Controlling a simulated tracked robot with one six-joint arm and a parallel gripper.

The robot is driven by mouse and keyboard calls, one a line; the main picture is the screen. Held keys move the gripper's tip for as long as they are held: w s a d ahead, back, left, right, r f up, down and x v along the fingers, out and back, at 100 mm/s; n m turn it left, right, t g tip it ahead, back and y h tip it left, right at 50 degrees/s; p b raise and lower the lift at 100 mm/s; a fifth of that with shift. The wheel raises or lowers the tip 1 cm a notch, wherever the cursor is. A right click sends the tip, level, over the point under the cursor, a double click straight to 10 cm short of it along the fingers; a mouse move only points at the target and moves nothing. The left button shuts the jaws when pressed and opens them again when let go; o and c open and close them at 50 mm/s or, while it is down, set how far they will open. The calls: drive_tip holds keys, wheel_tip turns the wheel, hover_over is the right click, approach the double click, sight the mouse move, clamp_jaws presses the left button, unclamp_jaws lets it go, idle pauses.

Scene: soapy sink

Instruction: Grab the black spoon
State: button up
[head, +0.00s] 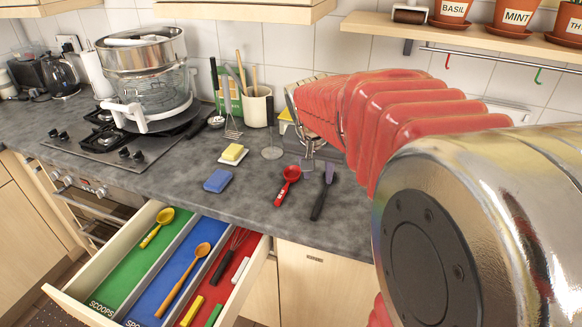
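I cannot pick out a plainly black spoon. A dark utensil (322,191) lies on the counter, with a black handle toward the front edge and a purplish-grey end; I cannot tell whether that end is a spoon bowl. A red spoon or scoop (288,184) lies just left of it, apart from it. Several upright dark-handled utensils, one with a round end (216,121), show farther back. My red-sleeved arm fills the upper right and reaches left above the counter.
An open drawer (79,307) at the front has green, blue and red compartments holding a yellow scoop (157,228), an orange spoon (183,280) and a whisk (228,255). A blue sponge (218,180) lies on the counter (255,205). A steamer (150,85) stands on the hob.

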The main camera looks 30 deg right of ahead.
hover_over(320, 199)
drive_tip(key=s+a, duration=0.2)
wheel_tip(320, 199, down, 8)
drive_tip(key=shift+d, duration=0.15)
idle(0.3)
drive_tip(key=shift+x, duration=2.6)
clamp_jaws()
